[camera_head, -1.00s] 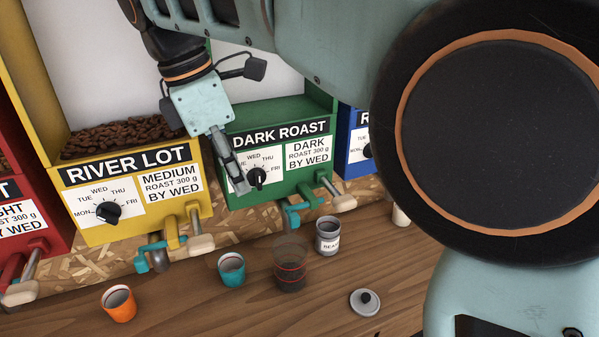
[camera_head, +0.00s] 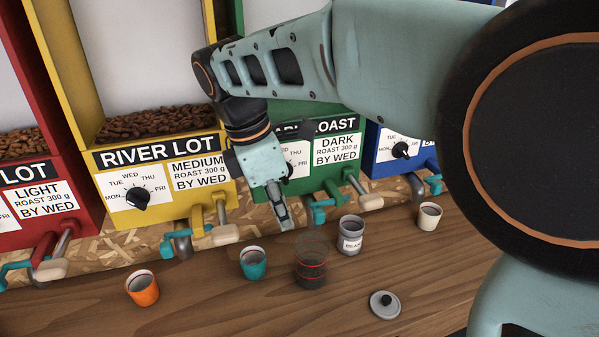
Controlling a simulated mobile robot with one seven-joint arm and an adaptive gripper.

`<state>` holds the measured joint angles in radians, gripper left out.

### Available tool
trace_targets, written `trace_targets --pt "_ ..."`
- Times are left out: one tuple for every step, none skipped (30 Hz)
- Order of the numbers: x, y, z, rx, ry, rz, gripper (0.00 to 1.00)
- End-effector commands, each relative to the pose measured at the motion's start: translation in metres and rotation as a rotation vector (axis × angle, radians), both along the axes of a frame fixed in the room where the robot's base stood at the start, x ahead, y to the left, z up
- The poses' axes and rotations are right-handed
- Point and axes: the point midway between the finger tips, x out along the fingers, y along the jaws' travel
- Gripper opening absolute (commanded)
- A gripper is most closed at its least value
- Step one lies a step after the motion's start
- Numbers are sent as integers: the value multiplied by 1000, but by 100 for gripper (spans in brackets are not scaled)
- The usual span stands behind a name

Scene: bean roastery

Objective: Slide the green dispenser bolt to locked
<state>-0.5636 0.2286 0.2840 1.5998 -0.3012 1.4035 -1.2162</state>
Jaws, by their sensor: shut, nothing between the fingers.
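The green dispenser (camera_head: 330,187) has a DARK ROAST label, which my arm partly covers. On its lower front are a green bracket, a grey rod with a pale wooden handle (camera_head: 369,203), and a teal lever (camera_head: 320,213) to the left. Which of these is the bolt, and its locked or unlocked position, I cannot tell. My gripper (camera_head: 284,221) is shut and empty, pointing down in front of the green dispenser's lower left, just left of the teal lever. The dispenser's dial is mostly hidden behind my gripper.
The yellow dispenser's wooden handle (camera_head: 224,235) is close on the left. A blue dispenser (camera_head: 402,160) stands on the right and a red one (camera_head: 48,215) on the left. Below on the wooden counter are a teal cup (camera_head: 253,263), a dark clear cup (camera_head: 310,268) and a grey can (camera_head: 351,236).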

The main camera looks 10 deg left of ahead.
Motion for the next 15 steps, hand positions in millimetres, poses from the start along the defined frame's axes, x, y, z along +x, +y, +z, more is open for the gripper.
trace_targets --pt "6 -9 4 0 -3 -6 0" --pt "8 -13 4 0 -2 -5 0" --pt "11 -18 4 0 -3 -6 0" --pt "13 -21 4 0 -2 -4 0" --pt "15 -24 4 0 -2 -4 0" --pt "17 -26 4 1 -2 -4 0" --pt "18 -28 4 1 -1 -3 0" --pt "18 -30 4 1 -2 -1 0" --pt "19 -31 4 1 -2 0 0" --pt "20 -32 4 1 -2 0 0" --pt "20 -33 4 1 -2 0 0" --pt "20 -33 3 1 -2 0 0" --pt "21 -33 3 1 -2 0 0" --pt "21 -33 3 1 -2 0 0" --pt "21 -33 3 1 -2 0 0"
